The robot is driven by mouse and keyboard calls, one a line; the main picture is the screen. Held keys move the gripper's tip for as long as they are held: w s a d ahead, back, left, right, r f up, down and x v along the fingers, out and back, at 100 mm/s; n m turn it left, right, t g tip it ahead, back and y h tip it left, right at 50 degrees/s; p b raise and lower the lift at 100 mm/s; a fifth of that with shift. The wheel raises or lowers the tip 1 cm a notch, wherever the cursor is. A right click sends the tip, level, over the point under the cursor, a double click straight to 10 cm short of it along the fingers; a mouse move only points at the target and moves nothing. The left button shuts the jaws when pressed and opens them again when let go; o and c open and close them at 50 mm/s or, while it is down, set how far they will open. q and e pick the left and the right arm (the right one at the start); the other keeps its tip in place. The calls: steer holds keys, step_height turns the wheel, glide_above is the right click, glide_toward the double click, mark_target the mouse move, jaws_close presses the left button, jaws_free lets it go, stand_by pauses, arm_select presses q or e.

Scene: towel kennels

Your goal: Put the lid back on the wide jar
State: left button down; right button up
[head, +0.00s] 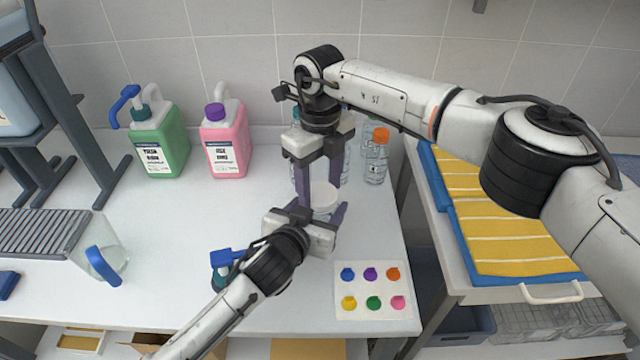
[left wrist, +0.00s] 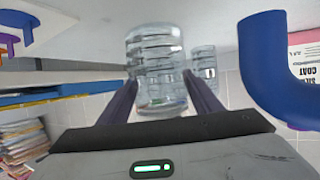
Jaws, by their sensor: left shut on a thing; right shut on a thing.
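The wide jar (left wrist: 156,62) is clear and ribbed. In the left wrist view it stands between my left fingers. In the head view only a little of the jar (head: 322,214) shows in front of the white lid. My left gripper (head: 322,211) comes in from below and is shut on the jar. The white lid (head: 323,191) is at the jar's top, between the purple fingertips of my right gripper (head: 320,188). My right gripper points down from above and is shut on the lid. I cannot tell whether the lid is seated or just above the rim.
Clear bottles, one with an orange cap (head: 376,157), stand close behind and right. A colour-dot card (head: 374,289) lies at the front right. Green (head: 160,142) and pink (head: 226,140) jugs stand at the back.

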steer(key=m, duration=1.3)
steer(key=shift+m, duration=0.3)
arm_select(q)
steer(key=shift+f, duration=0.1)
arm_select(e)
steer(key=m, duration=1)
steer(key=shift+m, duration=0.3)
steer(key=m, duration=0.3)
steer(key=o, duration=1.1)
steer(key=shift+c, duration=0.2)
step_height(320, 180, up, 12)
